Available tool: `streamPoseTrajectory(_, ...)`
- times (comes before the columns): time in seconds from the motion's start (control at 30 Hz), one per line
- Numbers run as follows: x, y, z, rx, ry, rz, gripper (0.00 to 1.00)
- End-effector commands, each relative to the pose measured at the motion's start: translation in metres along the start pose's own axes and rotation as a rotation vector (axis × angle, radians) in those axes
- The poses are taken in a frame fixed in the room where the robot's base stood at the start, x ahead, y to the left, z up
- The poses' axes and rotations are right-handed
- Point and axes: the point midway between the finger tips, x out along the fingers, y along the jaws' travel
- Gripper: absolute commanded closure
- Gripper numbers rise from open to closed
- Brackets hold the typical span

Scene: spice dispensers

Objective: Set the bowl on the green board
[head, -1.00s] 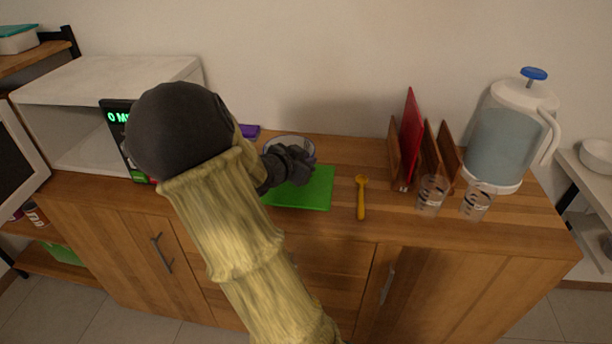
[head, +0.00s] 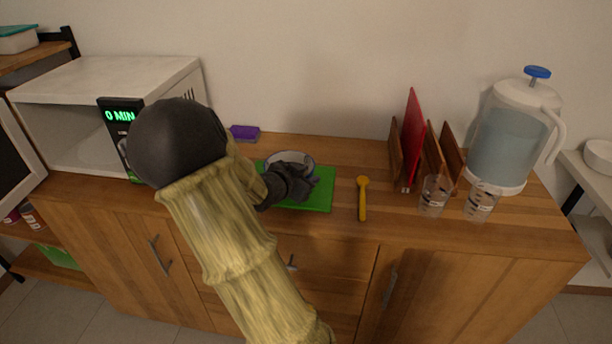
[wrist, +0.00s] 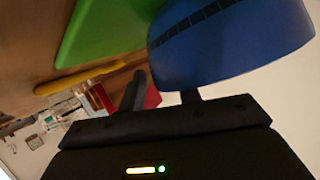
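The bowl shows in the head view as a pale round rim (head: 292,158), partly hidden by my gripper. In the wrist view the bowl (wrist: 230,45) is blue with a dark band. The green board (head: 318,201) lies flat on the wooden counter, and the bowl is over its back part. I cannot tell whether the bowl touches it. The board also shows in the wrist view (wrist: 100,30). My gripper (head: 303,180) is at the bowl's near side, its fingers close together with the bowl's wall seemingly between them; one fingertip is hidden behind the bowl.
A yellow spoon (head: 362,200) lies right of the board. Farther right are a rack with a red board (head: 412,140), two glasses (head: 434,196) and a water dispenser (head: 500,140). A purple sponge (head: 244,132) lies behind; a microwave (head: 100,75) stands left with its door open.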

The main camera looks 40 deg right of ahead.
Motion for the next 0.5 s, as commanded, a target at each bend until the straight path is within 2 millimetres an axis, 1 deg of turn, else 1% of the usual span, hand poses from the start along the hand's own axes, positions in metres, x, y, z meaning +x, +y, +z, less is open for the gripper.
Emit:
streamPoseTrajectory(0.3, -0.003, -0.001, -0.004, 0.001, 0.0, -0.001, 0.67)
streamPoseTrajectory(0.37, -0.009, -0.002, -0.004, 0.002, -0.001, -0.001, 0.67)
streamPoseTrajectory(0.5, -0.029, -0.002, -0.005, 0.0, -0.002, -0.003, 0.67)
